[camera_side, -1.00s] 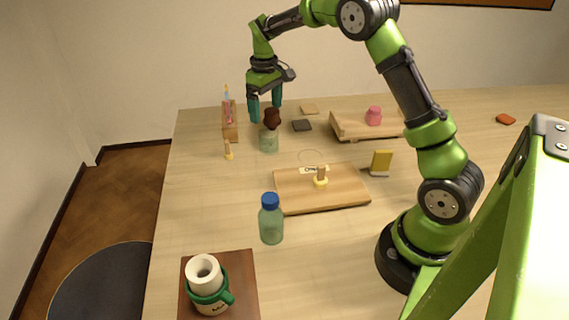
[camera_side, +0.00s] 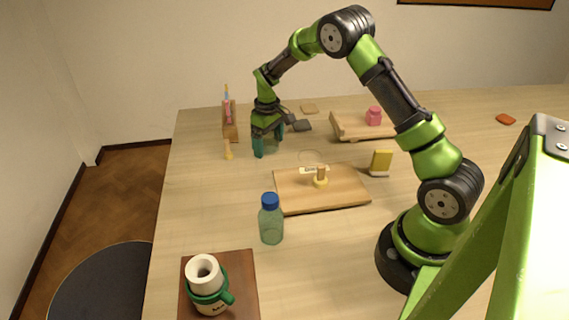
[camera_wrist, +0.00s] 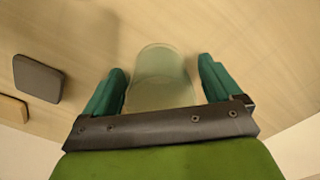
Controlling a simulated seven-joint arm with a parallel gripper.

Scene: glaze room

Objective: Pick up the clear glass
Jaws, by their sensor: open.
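The clear glass (camera_wrist: 160,82) is a pale greenish, see-through vessel standing on the table. In the wrist view it lies between the two teal fingers of my gripper (camera_wrist: 163,68), with a gap showing on each side near the fingertips. In the side view my gripper (camera_side: 268,148) is lowered around the glass (camera_side: 269,146), which is mostly hidden by the fingers. The gripper is open, one finger on either side of the glass.
A dark square pad (camera_wrist: 37,78) lies left of the glass in the wrist view. A board (camera_side: 330,192) and a blue-capped bottle (camera_side: 271,222) are nearer the camera.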

